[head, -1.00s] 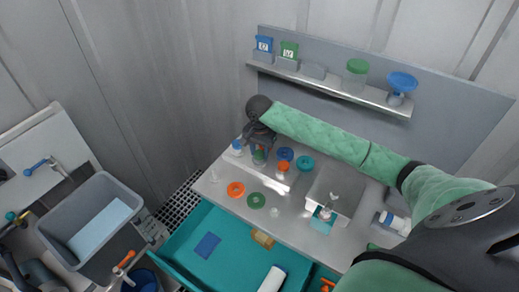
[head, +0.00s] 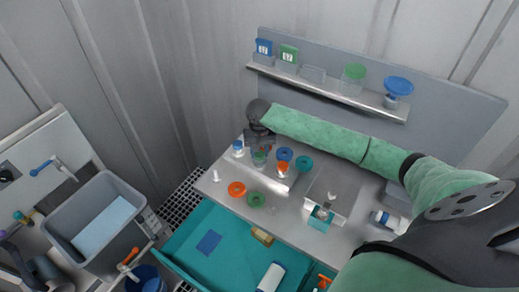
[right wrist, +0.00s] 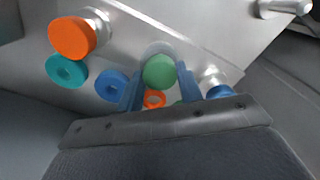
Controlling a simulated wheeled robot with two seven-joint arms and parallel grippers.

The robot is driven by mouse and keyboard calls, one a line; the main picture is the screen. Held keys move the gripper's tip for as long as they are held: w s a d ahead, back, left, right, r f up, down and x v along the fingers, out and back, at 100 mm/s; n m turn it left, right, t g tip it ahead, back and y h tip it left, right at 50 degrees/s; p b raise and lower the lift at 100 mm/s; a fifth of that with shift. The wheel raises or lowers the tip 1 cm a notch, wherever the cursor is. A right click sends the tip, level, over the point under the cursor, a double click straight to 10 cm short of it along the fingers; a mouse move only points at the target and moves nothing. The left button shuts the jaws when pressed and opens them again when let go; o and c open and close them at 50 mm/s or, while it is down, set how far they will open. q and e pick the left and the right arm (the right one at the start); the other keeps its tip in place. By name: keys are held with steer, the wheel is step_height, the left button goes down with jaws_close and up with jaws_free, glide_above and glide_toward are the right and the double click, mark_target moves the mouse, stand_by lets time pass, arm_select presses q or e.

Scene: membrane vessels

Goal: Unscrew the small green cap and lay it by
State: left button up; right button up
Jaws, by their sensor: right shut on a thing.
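The small green cap (right wrist: 160,72) is between the two blue fingers of my right gripper (right wrist: 159,88) in the right wrist view. The gripper is shut on it. A pale, clear vessel top shows just beyond the cap; whether the cap is still seated on it I cannot tell. In the head view my right gripper (head: 261,146) reaches down at the back left of the table, and the green cap (head: 260,157) shows small below it. My left gripper is not in view.
A blue-capped vessel (head: 238,146) and an orange-capped one (head: 283,168) stand close on either side. The teal drawer (head: 190,240) is open in front.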

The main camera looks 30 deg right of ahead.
steer(key=shift+r+n+p, duration=0.15)
steer(key=shift+n+p, duration=0.25)
steer(key=shift+n, duration=0.6)
steer(key=n+p, duration=0.1)
steer(key=n, duration=0.2)
steer(key=shift+n+p, duration=0.35)
steer(key=shift+n, duration=2.15)
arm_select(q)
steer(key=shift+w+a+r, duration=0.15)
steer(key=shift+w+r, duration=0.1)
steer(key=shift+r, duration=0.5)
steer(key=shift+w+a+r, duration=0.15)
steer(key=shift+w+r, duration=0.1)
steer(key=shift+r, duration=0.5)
arm_select(e)
steer(key=shift+n, duration=1.2)
steer(key=o, duration=1.1)
